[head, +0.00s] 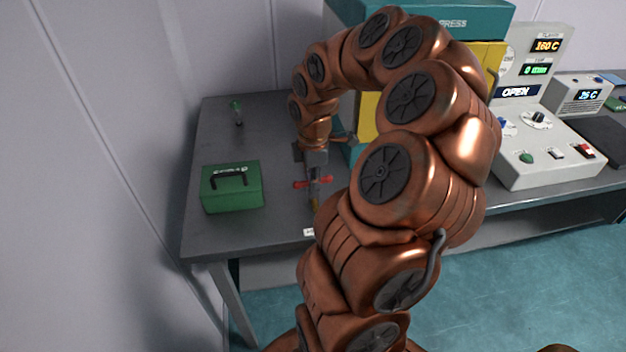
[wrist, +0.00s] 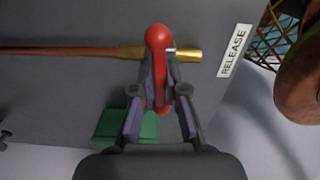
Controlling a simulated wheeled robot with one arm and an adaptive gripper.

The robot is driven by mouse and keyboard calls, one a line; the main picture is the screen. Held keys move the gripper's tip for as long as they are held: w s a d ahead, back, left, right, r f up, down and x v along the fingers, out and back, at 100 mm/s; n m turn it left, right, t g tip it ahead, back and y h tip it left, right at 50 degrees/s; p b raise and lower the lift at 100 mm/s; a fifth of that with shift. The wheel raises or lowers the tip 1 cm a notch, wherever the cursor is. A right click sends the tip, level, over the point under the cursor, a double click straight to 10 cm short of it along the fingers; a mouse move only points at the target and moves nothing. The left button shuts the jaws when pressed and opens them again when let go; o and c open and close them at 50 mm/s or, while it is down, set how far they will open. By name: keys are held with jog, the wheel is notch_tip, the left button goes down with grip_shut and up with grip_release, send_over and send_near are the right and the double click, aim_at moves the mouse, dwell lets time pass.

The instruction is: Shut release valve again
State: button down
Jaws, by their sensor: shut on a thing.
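The release valve's red handle (wrist: 159,75) stands in the middle of the wrist view, with a round red knob at its top end. It lies crosswise to a copper pipe (wrist: 70,51) with a brass end (wrist: 187,55). In the head view the red handle (head: 327,181) also shows crosswise, and the brass end (head: 315,203) points to the table's front edge. My gripper (wrist: 162,88) is shut on the red handle, one finger on each side. In the head view my gripper (head: 314,170) hides the handle's middle.
A white RELEASE label (wrist: 234,50) lies near the brass end. A green toolbox (head: 232,188) stands left of the valve on the grey table (head: 270,226). A small green-topped item (head: 237,112) stands farther back. The press (head: 470,20) and control box (head: 540,150) are at right.

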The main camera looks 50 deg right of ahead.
jog(key=shift+f+m+b, duration=0.15)
jog(key=shift+m+b, duration=0.15)
jog(key=shift+b, duration=0.35)
jog(key=shift+m, duration=0.3)
jog(key=c, duration=1.2)
grip_release()
jog(key=shift+r, duration=0.2)
notch_tip(320, 180, up, 12)
